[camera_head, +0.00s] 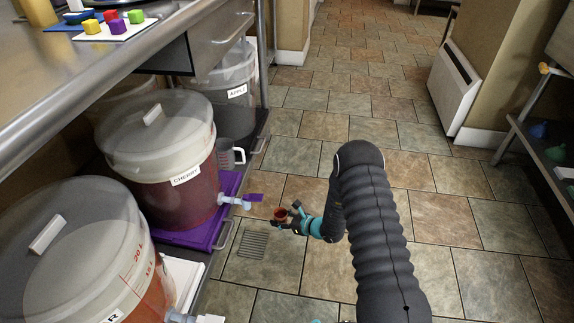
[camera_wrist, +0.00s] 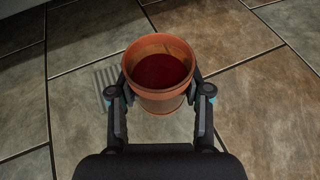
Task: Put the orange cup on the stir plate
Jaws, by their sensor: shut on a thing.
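The orange cup (camera_head: 280,214) is held upright in front of the cherry bucket's tap, above the floor. In the wrist view the orange cup (camera_wrist: 160,101) has dark red liquid inside. My gripper (camera_head: 290,218) is shut on it; in the wrist view my gripper (camera_wrist: 160,92) has one finger on each side of the cup.
The cherry bucket (camera_head: 158,158) stands on a purple mat (camera_head: 228,187), its tap (camera_head: 233,201) pointing toward the cup. Other buckets, including apple (camera_head: 228,82), stand on the shelf beneath the metal counter (camera_head: 120,65). Coloured cubes (camera_head: 112,21) lie on the counter. Floor to the right is clear.

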